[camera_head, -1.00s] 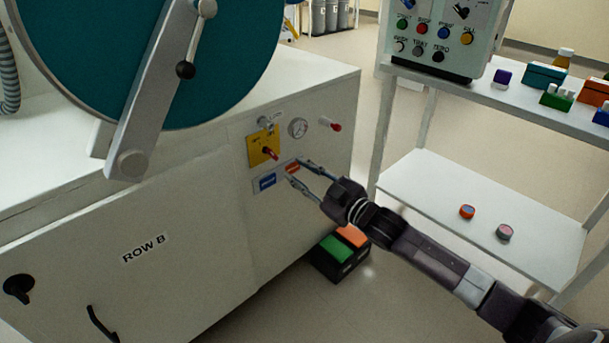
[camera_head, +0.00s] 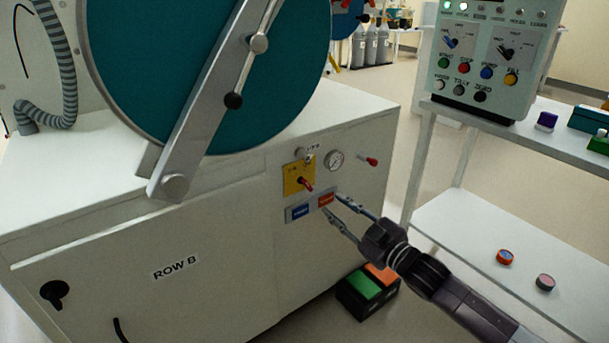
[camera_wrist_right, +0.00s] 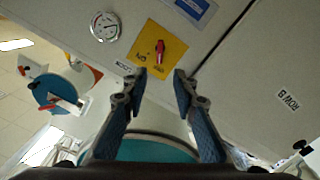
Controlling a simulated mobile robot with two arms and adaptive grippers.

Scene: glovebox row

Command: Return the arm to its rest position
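My right gripper (camera_head: 343,216) is open and empty in the head view, in front of the white cabinet's panel. Its fingertips are close to the orange label (camera_head: 326,199) and the blue label (camera_head: 300,211); I cannot tell whether they touch the panel. In the right wrist view the two fingers (camera_wrist_right: 162,75) stand apart with nothing between them. The yellow plate (camera_wrist_right: 157,47) with a red switch lies beyond the tips. It also shows in the head view (camera_head: 297,179). My left gripper is not in view.
The cabinet marked ROW B (camera_head: 120,285) with a large teal round door (camera_head: 190,90) fills the left. A gauge (camera_head: 334,160) sits by the panel. A green and orange pedal box (camera_head: 368,291) is on the floor below. A white shelf (camera_head: 470,245) stands at right.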

